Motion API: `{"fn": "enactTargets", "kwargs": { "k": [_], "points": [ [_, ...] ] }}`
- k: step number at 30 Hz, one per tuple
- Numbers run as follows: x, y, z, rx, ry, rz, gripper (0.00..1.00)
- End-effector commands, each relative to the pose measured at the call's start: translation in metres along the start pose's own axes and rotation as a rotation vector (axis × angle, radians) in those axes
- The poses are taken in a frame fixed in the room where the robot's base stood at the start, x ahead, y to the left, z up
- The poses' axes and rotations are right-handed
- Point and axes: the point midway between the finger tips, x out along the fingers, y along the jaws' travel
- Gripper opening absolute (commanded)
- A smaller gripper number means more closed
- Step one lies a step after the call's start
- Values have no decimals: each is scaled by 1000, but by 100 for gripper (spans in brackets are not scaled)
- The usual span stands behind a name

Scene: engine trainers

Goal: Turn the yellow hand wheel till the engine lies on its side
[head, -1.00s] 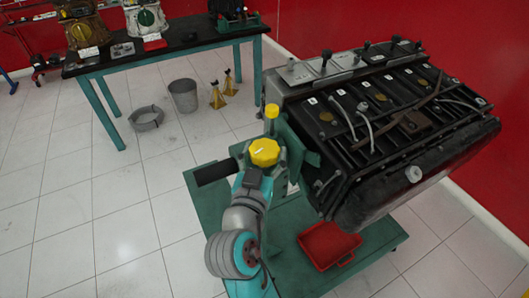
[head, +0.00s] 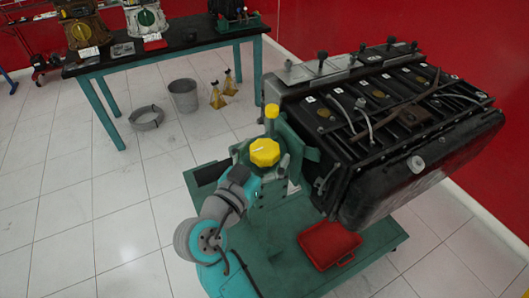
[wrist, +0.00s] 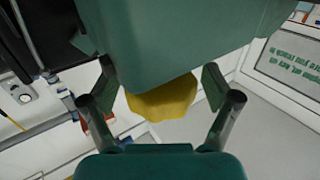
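The yellow hand wheel (head: 265,152) sits on top of the green stand head beside the engine. A green block hides part of the wheel there, and a gap seems to show beside each finger; contact cannot be told. In the head view my arm reaches up to the wheel from below.
A red tray (head: 329,244) lies on the green stand base (head: 285,262) under the engine. A yellow-topped post (head: 272,111) rises just behind the wheel. A workbench (head: 180,42), a grey bucket (head: 184,95) and yellow jack stands (head: 218,97) are farther back.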

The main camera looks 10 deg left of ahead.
Motion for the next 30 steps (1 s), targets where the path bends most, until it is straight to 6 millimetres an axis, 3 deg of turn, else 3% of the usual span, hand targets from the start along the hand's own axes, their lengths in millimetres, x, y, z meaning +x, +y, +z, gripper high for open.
{"fn": "enactTargets", "kwargs": {
  "k": [13,30],
  "points": [
    [-10,-1,1,-1,-1,-3,92],
    [-108,-1,0,-1,-1,-4,92]
  ]
}}
